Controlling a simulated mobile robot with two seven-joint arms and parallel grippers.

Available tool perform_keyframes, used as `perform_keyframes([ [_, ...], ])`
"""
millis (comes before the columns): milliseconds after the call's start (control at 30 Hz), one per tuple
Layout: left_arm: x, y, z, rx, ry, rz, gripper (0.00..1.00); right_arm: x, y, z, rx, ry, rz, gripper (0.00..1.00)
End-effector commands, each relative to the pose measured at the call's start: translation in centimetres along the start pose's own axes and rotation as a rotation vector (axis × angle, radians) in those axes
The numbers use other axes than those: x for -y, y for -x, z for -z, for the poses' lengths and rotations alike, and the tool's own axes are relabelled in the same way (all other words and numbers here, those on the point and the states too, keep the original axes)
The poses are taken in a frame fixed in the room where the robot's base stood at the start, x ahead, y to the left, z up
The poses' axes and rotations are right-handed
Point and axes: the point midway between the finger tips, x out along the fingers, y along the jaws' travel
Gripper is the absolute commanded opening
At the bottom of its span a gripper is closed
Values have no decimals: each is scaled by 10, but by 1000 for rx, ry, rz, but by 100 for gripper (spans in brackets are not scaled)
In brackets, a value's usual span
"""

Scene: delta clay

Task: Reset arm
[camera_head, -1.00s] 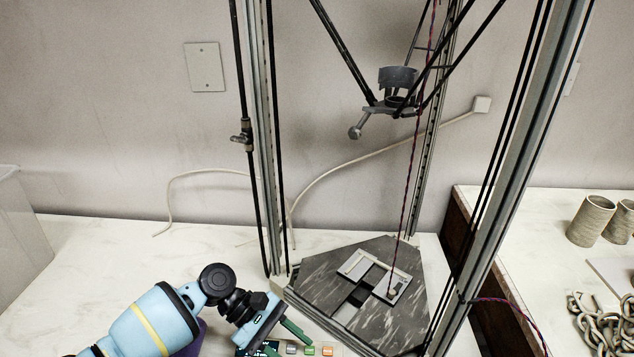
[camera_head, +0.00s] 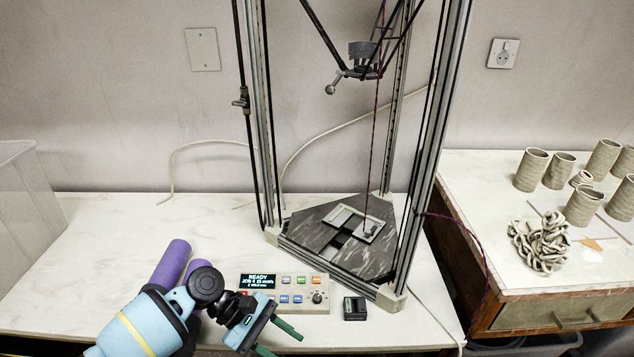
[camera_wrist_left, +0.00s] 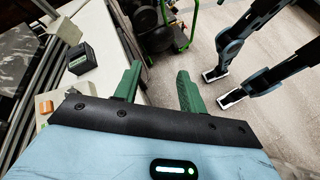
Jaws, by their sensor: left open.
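My left gripper (camera_head: 288,346) is open and empty, with its green fingers apart. It is at the front of the table, just in front of the control panel (camera_head: 290,297). In the left wrist view its two fingers (camera_wrist_left: 159,72) have nothing between them. A small black box with a green stripe (camera_head: 355,308) stands to the right of the gripper; it also shows in the left wrist view (camera_wrist_left: 82,58). The delta machine's dark base plate (camera_head: 325,240) is behind the panel. My right gripper is not in view.
Two purple rolls (camera_head: 171,262) lie behind my left wrist. A clear bin (camera_head: 30,210) stands at the far left. A right-hand table (camera_head: 480,180) holds clay cups and a coiled clay piece (camera_head: 540,245). A green-framed item (camera_wrist_left: 165,25) stands on the floor.

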Motion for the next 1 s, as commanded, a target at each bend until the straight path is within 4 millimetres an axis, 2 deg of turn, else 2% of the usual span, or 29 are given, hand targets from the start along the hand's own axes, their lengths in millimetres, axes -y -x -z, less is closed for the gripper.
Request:
perform_keyframes([
  [33, 6, -10, 0, -7, -24, -10, 41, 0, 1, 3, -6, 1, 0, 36],
  [267, 32, -49, 9, -86, -172, -73, 41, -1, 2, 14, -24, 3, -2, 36],
  [500, 72, -91, 16, -250, -392, -164, 41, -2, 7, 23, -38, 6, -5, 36],
  [600, 91, -102, 18, -347, -491, -196, 41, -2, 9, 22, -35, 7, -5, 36],
  [800, 135, -109, 21, -572, -676, -213, 41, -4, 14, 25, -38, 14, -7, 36],
  [1000, 187, -96, 19, -826, -853, -145, 41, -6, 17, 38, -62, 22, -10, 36],
])
